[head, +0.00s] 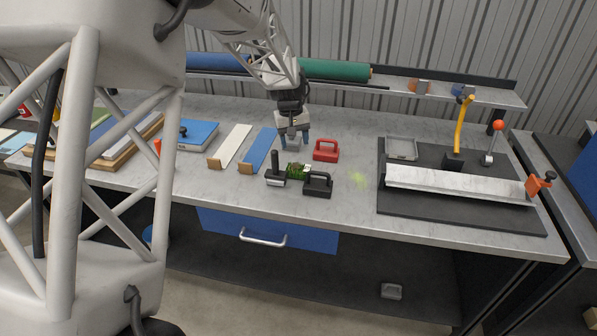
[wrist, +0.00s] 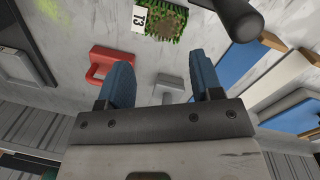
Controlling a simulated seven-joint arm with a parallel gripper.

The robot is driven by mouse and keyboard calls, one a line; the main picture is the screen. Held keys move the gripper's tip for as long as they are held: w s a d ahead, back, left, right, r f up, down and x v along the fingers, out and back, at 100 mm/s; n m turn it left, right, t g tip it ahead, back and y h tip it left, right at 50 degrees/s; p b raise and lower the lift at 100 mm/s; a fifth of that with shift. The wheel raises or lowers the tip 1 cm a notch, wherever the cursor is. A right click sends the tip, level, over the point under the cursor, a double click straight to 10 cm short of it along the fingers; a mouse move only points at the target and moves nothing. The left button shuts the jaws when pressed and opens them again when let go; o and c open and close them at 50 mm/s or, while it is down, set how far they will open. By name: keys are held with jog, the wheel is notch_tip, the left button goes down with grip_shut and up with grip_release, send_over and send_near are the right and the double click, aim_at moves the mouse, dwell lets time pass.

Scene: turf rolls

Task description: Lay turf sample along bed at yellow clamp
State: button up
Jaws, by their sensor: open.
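The turf sample (head: 298,171) is a small green grassy piece on the bench in the middle. In the wrist view the turf (wrist: 168,20) has a brown patch and a white tag marked T3, at the top edge. My gripper (head: 291,143) points down just behind the turf, open and empty; its blue fingers (wrist: 160,72) are apart in the wrist view, and the turf lies beyond them. A pale metal bed (head: 455,185) lies on a dark mat at right. A yellow-handled clamp (head: 461,125) stands behind it; an orange clamp (head: 539,184) is at its right end.
A black roller (head: 275,172) and a black handled block (head: 318,184) flank the turf closely. A red handled block (head: 326,151) is behind right. A grey tray (head: 401,148) and orange-knobbed lever (head: 493,144) stand on the mat. Bare bench with a green smear (head: 358,179) lies between.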

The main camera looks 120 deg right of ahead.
aim_at(298, 167)
jog(key=d+n+g, duration=0.1)
jog(key=n, duration=0.3)
jog(key=w+n+y, duration=0.1)
jog(key=n, duration=0.3)
jog(key=w+d+n+g+y, duration=0.1)
jog(key=n, duration=0.4)
jog(key=shift+d+f+g, duration=0.15)
jog(key=shift+d+g, duration=0.15)
jog(key=shift+d, duration=0.05)
jog(key=shift+f, duration=0.1)
jog(key=shift+x, duration=3.25)
jog(key=shift+a+f, duration=0.1)
jog(key=shift+x, duration=2.5)
jog(key=shift+a, duration=0.15)
